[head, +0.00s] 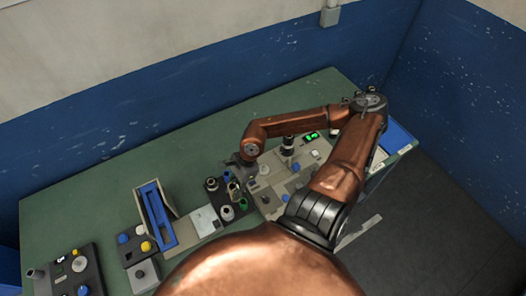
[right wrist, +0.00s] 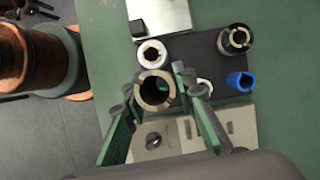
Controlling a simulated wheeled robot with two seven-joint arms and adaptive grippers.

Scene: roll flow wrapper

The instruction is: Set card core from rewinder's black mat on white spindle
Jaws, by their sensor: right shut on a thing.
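My right gripper (right wrist: 155,92) is shut on a card core (right wrist: 141,91), a dark upright tube with a tan, notched top rim. In the head view the right gripper (head: 236,166) is over the far side of the black mat (head: 213,197). The core looks larger than its neighbours in the right wrist view, so it seems raised above the mat (right wrist: 196,54). A pale round piece (head: 265,170) on the grey machine to the right may be the white spindle; I cannot tell surely. My left gripper is out of view.
The mat also bears a white cylinder (right wrist: 152,51), a dark ringed cylinder (right wrist: 235,40), a blue piece (right wrist: 238,82) and a green piece (head: 243,204). A silver plate (head: 205,221) and a blue-and-beige holder (head: 156,214) stand left. Green bench at the back is clear.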

